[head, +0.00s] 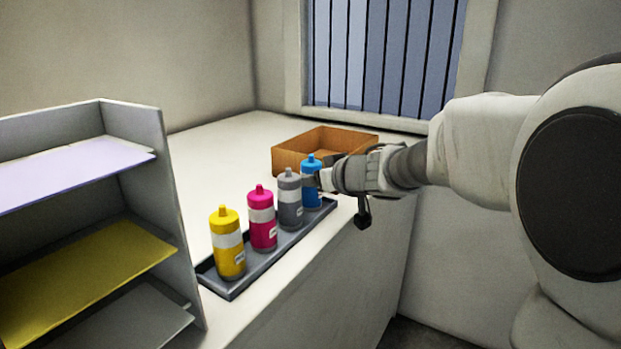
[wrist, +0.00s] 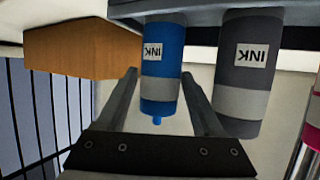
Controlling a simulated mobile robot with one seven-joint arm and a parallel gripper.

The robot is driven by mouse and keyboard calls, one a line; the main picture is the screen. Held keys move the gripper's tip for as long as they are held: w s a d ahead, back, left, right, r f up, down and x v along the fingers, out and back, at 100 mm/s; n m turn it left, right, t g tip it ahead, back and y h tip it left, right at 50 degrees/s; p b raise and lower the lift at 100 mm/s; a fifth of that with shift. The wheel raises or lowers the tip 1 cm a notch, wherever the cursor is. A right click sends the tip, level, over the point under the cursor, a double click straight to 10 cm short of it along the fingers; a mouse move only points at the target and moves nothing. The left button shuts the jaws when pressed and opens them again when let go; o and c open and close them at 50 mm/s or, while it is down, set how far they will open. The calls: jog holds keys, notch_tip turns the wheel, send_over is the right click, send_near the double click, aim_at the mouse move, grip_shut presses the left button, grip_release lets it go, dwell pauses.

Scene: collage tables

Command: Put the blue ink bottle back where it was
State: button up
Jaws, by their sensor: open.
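The blue ink bottle (head: 312,187) stands upright at the far end of the dark tray (head: 232,290), beside the grey bottle (head: 290,200). My gripper (head: 322,181) is at the blue bottle from the right and partly covers it. The wrist view is upside down. There the blue bottle (wrist: 162,55) lies between the two open fingers of my gripper (wrist: 160,75), with a visible gap at least on the left side. The grey bottle (wrist: 246,70) is just outside the right finger. I cannot tell whether a finger touches either bottle.
A magenta bottle (head: 263,222) and a yellow bottle (head: 227,245) stand nearer in the tray. An open wooden box (head: 300,158) is behind the blue bottle. A shelf unit (head: 135,130) stands at left. The white tabletop (head: 215,150) behind the tray is clear.

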jog(key=shift+d+r, duration=0.1)
jog(key=shift+r, duration=0.2)
jog(key=s+d+r+m+h+p, duration=0.3)
jog(key=s+d+h, duration=0.1)
jog(key=s+d, duration=0.4)
jog(key=s+d+r+m+h+p, duration=0.2)
jog(key=s+d+r+m+h, duration=0.15)
jog(key=s+d, duration=0.5)
jog(key=s+a+f+g, duration=0.2)
jog(key=s+f+g, duration=0.1)
jog(key=s, duration=0.5)
jog(key=s+a+f+g+y, duration=0.1)
jog(key=s+a+f+g, duration=0.1)
jog(key=s+f, duration=0.4)
jog(key=s+g, duration=0.1)
jog(key=s, duration=0.2)
jog(key=shift+s+a+n, duration=0.2)
jog(key=shift+a+n, duration=0.1)
jog(key=shift+n, duration=0.05)
